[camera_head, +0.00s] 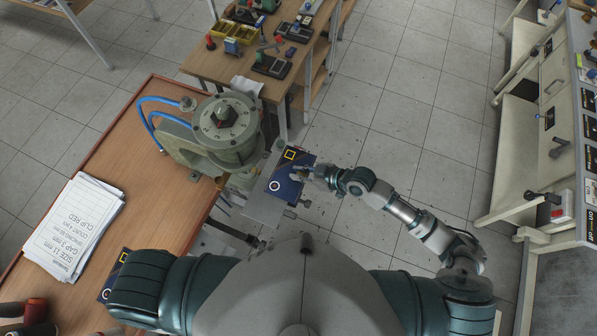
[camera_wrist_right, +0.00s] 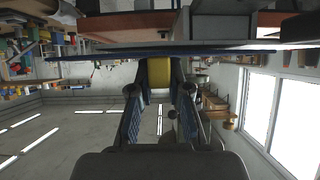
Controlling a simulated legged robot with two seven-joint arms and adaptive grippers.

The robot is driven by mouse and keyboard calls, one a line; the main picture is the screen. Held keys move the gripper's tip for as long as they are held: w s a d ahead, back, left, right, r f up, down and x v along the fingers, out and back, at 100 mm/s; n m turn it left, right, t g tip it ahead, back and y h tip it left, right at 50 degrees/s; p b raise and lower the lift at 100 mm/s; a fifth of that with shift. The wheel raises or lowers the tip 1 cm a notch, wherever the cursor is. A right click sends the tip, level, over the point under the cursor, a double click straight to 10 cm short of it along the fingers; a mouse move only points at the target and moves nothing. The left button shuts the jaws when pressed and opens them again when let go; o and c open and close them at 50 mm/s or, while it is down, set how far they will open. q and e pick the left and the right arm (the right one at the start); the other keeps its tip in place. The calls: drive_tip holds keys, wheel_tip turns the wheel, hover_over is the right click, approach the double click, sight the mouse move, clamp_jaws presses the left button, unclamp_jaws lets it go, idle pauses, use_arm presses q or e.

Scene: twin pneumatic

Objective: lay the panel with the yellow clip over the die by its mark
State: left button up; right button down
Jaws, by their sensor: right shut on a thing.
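A dark blue panel (camera_head: 272,180) with a yellow square outline and a white ring lies flat at the press (camera_head: 228,125), partly over a bare grey plate (camera_head: 262,209). In the right wrist view the panel is a thin blue edge (camera_wrist_right: 100,56). My right gripper (camera_head: 323,173) is at its right side. In the wrist view the fingers (camera_wrist_right: 158,95) are shut on a yellow clip (camera_wrist_right: 158,72) at the panel. I cannot tell if the panel touches the plate; the die and its mark are hidden or indistinct. My left gripper is out of view.
A second dark blue panel (camera_head: 108,287) lies on the wooden table (camera_head: 150,185), partly behind my left arm. A printed paper stack (camera_head: 75,228) lies on that table. Blue hoses (camera_head: 160,117) run at the press. Another bench (camera_head: 225,68) with tools stands behind.

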drive_tip(key=shift+f, duration=0.25)
drive_tip(key=c, duration=1)
unclamp_jaws()
drive_tip(key=shift+c, duration=0.2)
drive_tip(key=shift+d, duration=0.1)
